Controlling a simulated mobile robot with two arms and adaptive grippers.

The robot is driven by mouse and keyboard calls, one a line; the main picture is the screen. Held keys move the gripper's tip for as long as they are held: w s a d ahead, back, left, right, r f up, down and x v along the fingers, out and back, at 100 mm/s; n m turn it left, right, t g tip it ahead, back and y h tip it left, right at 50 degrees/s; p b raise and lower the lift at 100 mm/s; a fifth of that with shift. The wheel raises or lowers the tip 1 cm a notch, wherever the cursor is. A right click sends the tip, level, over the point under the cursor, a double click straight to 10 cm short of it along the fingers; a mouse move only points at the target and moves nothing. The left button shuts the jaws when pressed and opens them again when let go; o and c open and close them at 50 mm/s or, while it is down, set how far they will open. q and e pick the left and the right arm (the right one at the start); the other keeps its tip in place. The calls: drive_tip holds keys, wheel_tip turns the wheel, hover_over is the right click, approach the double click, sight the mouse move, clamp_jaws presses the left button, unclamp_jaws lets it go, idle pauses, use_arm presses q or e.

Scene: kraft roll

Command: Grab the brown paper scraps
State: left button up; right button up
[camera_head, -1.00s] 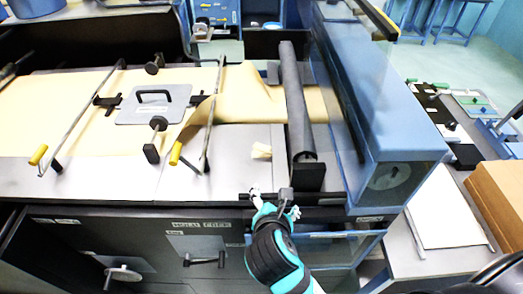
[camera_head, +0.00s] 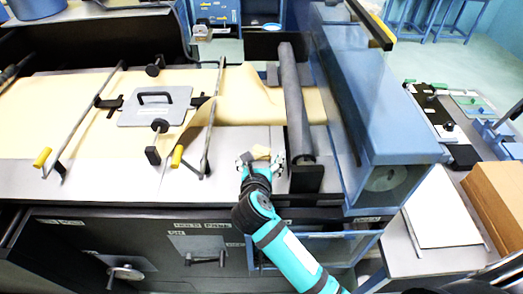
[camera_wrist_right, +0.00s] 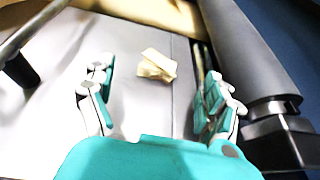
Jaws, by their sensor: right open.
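The brown paper scraps (camera_wrist_right: 156,65) are a small crumpled tan piece lying on the grey metal table top. In the head view the scraps (camera_head: 261,152) show just beyond my right gripper (camera_head: 262,160), partly covered by it. In the right wrist view my right gripper (camera_wrist_right: 158,98) is open, one finger on each side of the scraps' line, with the scraps ahead of the fingertips and not touching them. My left gripper is not in view.
A dark roller (camera_head: 294,105) stands close to the right of my right gripper. A tan paper sheet (camera_head: 90,125) covers the table on the left, under a grey plate (camera_head: 155,112).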

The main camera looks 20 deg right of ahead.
sight(262, 151)
drive_tip(key=p+x, duration=0.1)
drive_tip(key=x, duration=0.4)
drive_tip(key=shift+w+d+f, duration=0.2)
drive_tip(key=shift+w+f, duration=0.1)
drive_tip(key=shift+w, duration=0.05)
drive_tip(key=shift+s, duration=0.1)
drive_tip(key=c, duration=0.9)
